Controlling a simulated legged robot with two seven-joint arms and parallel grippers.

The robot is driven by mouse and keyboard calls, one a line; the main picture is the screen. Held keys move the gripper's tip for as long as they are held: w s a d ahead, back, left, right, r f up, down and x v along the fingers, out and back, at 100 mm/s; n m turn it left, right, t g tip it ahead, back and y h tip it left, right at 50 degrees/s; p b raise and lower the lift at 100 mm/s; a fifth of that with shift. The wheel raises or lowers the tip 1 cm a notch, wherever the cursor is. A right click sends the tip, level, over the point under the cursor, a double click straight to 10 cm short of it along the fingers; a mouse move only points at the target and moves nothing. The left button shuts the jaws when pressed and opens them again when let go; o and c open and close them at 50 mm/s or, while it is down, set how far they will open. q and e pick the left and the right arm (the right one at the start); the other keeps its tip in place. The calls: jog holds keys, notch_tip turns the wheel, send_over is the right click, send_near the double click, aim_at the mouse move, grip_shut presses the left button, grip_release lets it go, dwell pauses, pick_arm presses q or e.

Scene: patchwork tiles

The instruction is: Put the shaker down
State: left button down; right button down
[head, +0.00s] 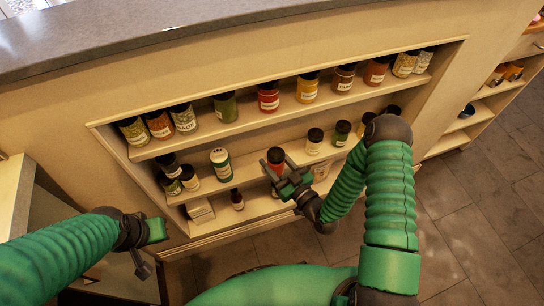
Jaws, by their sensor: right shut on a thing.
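My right gripper (280,174) is at the middle shelf, right of centre in the head view. It is shut on a shaker (275,158) with a dark cap and a reddish body. The fingers hide the lower part of the shaker, so I cannot tell whether its base touches the shelf (246,170). My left gripper (143,264) hangs at the lower left, away from the shelves.
Several spice jars (268,97) line the upper shelf. A white and green container (221,164) stands left of the held shaker, and jars (314,141) stand to its right. A small dark bottle (237,199) and a white box (200,210) are on the bottom shelf.

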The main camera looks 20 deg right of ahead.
jog(key=w, duration=0.2)
jog(key=w+b, duration=0.1)
jog(key=w, duration=0.3)
jog(key=shift+f, duration=0.3)
notch_tip(320, 180, down, 4)
jog(key=shift+s+r+b, duration=0.1)
jog(key=shift+r+b, duration=0.1)
jog(key=shift+b, duration=1)
jog(key=shift+r, duration=0.1)
jog(key=c, duration=0.6)
grip_release()
jog(key=shift+c, duration=0.2)
